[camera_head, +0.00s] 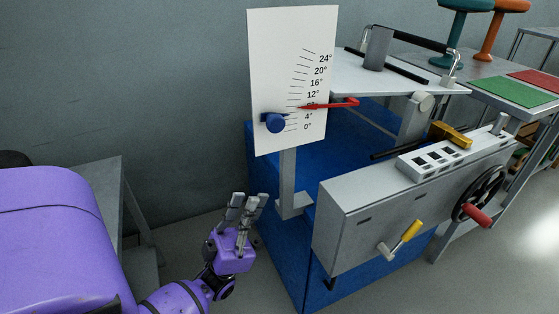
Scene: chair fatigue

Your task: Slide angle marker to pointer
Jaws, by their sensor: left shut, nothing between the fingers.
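The angle marker (276,123) is a blue block at the lower left part of the white angle scale board (293,50), beside the marks around 4°. The red pointer (330,104) reaches left across the board around the 8° mark, whose label it covers. The pointer tip lies a little above and right of the marker. My left gripper (247,202) is purple with grey fingers, below and left of the board. Its fingers point up, empty and apart from the marker. My right gripper is out of view.
A grey box (405,200) with a yellow-handled crank (405,240) and a black handwheel (480,195) stands right of the board on a blue base (280,240). Teal and orange stools (462,25) stand at the back right. A grey table (100,190) is at left.

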